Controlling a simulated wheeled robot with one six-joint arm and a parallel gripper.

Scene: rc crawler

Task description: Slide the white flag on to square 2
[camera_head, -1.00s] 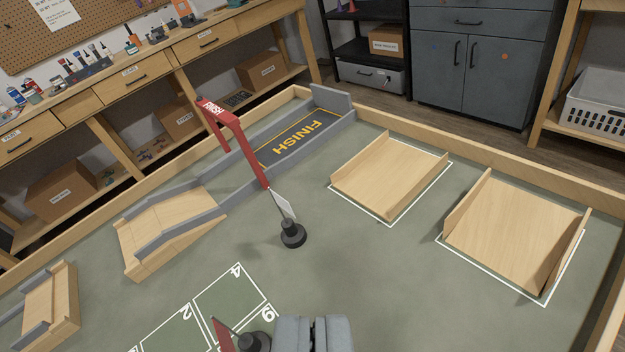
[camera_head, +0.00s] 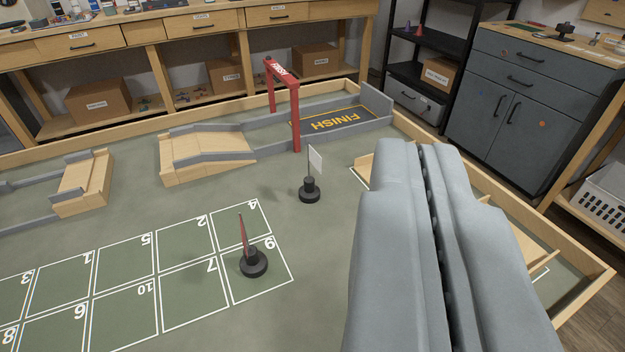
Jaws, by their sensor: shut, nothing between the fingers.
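The white flag (camera_head: 316,159) stands upright on a round black base (camera_head: 309,191) on the green mat, up and to the right of the numbered grid. Square 2 (camera_head: 184,244) is in the grid's far row, just left of square 4 (camera_head: 236,225), and looks empty. My gripper (camera_head: 436,150) is shut and empty in the right foreground. Its grey fingers appear to the right of the white flag, apart from it, and hide part of the mat behind them.
A red flag on a black base (camera_head: 253,263) stands in the near-row square below square 4. A red finish gate (camera_head: 297,115) and wooden ramp (camera_head: 208,156) lie behind. Wooden walls (camera_head: 520,233) edge the arena. The mat between white flag and square 4 is clear.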

